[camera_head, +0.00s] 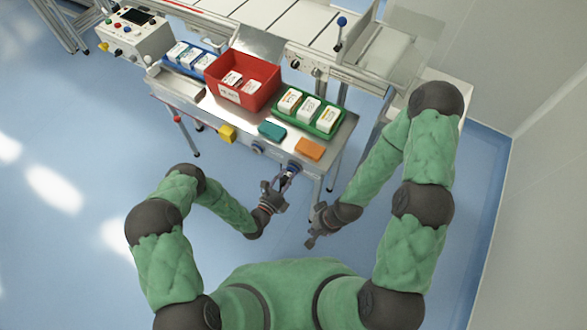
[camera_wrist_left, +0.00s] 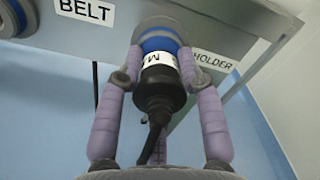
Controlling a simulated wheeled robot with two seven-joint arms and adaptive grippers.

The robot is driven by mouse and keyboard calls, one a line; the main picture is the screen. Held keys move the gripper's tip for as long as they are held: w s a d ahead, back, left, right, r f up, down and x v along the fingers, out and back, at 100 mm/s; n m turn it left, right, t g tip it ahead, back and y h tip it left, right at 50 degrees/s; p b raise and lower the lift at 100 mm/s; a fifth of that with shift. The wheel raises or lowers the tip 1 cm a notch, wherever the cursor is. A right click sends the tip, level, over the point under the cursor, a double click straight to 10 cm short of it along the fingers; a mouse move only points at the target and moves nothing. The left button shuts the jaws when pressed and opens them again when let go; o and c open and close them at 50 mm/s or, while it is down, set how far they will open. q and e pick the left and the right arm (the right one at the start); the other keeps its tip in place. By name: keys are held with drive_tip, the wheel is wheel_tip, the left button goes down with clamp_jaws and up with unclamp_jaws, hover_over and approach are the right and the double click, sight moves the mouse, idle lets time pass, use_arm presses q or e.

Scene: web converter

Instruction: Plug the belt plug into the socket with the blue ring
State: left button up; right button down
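The black belt plug (camera_wrist_left: 160,92) has a white band with a partly visible letter "M", and its cable hangs down. Its front end is at a blue-ringed round fitting (camera_wrist_left: 158,32) on the panel; how deep it sits is hidden. My left gripper (camera_wrist_left: 161,70) has its two purple fingers on either side of the plug, pads against the band. In the head view, my left gripper (camera_head: 283,182) is at the table's front face, beside the blue-ringed fitting (camera_head: 294,168). My right gripper (camera_head: 317,225) is lower right, away from the table; its opening is unclear.
Another round socket (camera_wrist_left: 12,18) is left of the "BELT" label (camera_wrist_left: 86,10); a "HOLDER" label (camera_wrist_left: 212,61) is right of the plug. The table carries a red bin (camera_head: 238,97), a green tray (camera_head: 325,133), an orange block (camera_head: 309,149) and a teal block (camera_head: 271,130).

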use_arm(q)
clamp_jaws()
drive_tip(key=shift+p+v, duration=0.4)
drive_tip(key=shift+v, duration=3.5)
use_arm(e)
drive_tip(key=shift+r, duration=0.35)
